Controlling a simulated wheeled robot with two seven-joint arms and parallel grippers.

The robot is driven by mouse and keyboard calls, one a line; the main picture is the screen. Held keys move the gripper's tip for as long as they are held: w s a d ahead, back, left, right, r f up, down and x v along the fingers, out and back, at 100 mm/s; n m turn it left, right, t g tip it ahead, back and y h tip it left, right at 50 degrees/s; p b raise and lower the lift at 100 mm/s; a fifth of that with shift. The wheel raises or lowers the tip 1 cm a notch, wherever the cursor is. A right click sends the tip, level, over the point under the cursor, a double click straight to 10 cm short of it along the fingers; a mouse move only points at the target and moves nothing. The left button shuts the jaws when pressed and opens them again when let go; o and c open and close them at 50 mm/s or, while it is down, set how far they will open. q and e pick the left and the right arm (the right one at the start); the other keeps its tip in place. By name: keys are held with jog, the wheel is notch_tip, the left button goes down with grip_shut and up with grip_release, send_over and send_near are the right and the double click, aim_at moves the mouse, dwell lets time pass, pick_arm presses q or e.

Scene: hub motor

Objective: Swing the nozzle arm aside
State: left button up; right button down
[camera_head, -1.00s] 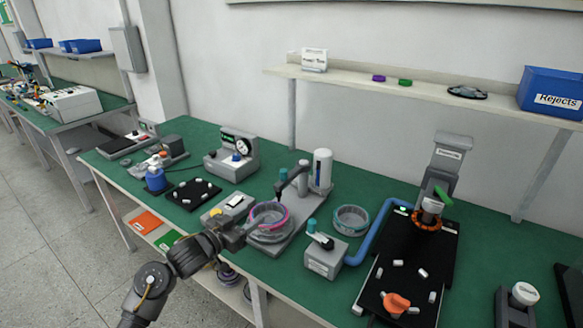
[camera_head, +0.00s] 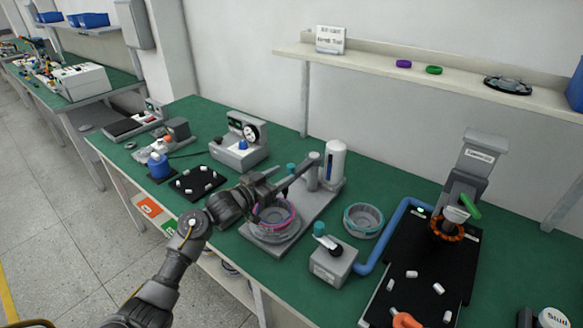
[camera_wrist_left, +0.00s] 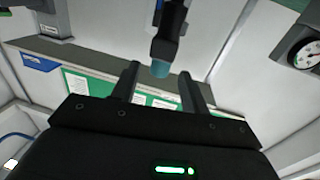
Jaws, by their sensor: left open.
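The nozzle arm (camera_head: 296,178) is a dark grey bar that reaches left from a grey post beside a white cylinder. Its left end is close to my left gripper (camera_head: 268,184), above the round fixture with the pink and teal ring (camera_head: 273,216). In the left wrist view the nozzle arm's dark end with a teal tip (camera_wrist_left: 160,68) shows between and beyond the two fingers of my left gripper (camera_wrist_left: 158,76). The fingers are apart, with a visible gap to the tip on both sides. Whether either finger touches the arm is hidden in the head view. My right gripper is not in view.
A second ring fixture (camera_head: 363,220) and a grey box with a teal knob (camera_head: 333,262) stand to the right. A blue tube (camera_head: 389,232) runs beside the black tray (camera_head: 402,292). A dial gauge unit (camera_head: 239,143) and a black mat (camera_head: 197,184) are to the left.

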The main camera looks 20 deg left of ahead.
aim_at(288, 171)
pick_arm(q)
jog(key=shift+x, duration=2.4)
jog(key=shift+a, duration=0.1)
grip_shut()
jog(key=shift+p, duration=0.3)
